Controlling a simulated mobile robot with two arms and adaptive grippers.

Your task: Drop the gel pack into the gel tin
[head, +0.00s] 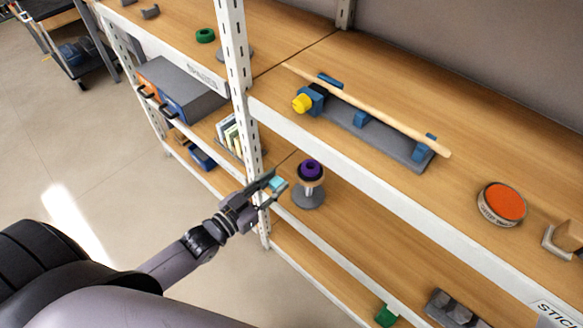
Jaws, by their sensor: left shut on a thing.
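My left gripper (272,192) is shut on a small light-blue piece, which looks like the gel pack (279,184). It holds the piece in front of the shelf unit, near a white upright and to the left of a grey stand. A round tin with a flat orange top (503,201) stands on the upper shelf at the right; its side label is too small to read, and I cannot tell for sure that it is the gel tin. The gripper is well to the left of this tin. My right gripper is not in view.
The grey stand (308,197) carries a purple ring. A grey rack (385,145) with blue holders and a long wooden rod lies on the upper shelf. White shelf edges and an upright (236,70) stand close by.

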